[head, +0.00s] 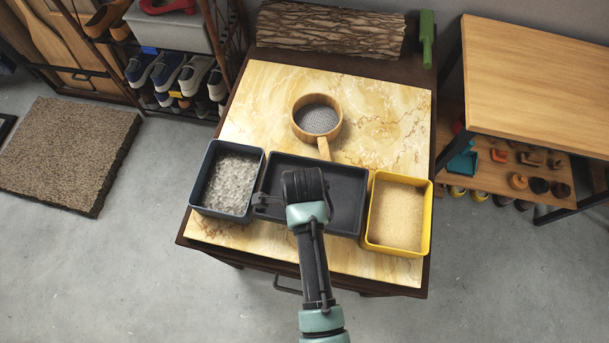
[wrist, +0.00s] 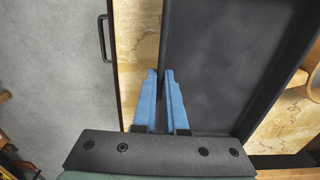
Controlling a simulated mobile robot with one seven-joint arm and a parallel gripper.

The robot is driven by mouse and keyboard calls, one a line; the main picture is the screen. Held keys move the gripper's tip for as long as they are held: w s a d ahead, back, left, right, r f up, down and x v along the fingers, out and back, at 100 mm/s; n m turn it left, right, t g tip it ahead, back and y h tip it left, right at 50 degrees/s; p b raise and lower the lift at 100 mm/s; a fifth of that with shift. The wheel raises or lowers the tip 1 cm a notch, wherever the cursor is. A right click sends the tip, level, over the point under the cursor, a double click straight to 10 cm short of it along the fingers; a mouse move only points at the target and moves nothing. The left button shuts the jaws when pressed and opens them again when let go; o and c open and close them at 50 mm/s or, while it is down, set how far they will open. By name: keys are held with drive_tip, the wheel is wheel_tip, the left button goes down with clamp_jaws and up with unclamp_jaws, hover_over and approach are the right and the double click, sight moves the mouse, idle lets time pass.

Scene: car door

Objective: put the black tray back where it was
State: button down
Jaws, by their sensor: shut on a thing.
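The black tray (head: 347,190) is near the front middle of the marble-topped table, between a dark blue box and a yellow box. In the wrist view the tray (wrist: 225,65) fills much of the right half, and I see its inside, which is empty where visible. My gripper (head: 258,202) reaches over the tray in the head view. Its blue fingers (wrist: 161,78) are shut on the tray's front wall, one on each side. My wrist hides part of the tray in the head view. I cannot tell whether the tray touches the tabletop.
The dark blue box (head: 230,183) holds whitish grains; the yellow box (head: 397,214) holds sand-coloured grains. Both stand close beside the tray. A round wooden sieve (head: 317,115) lies behind it, handle toward the tray. The marble top (head: 385,115) is clear behind right.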

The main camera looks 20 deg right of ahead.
drive_tip(key=shift+w+f, duration=0.1)
drive_tip(key=shift+f, duration=2.2)
drive_tip(key=shift+f+b, duration=0.1)
drive_tip(key=shift+b, duration=0.2)
drive_tip(key=c, duration=1)
unclamp_jaws()
drive_tip(key=shift+o, duration=0.2)
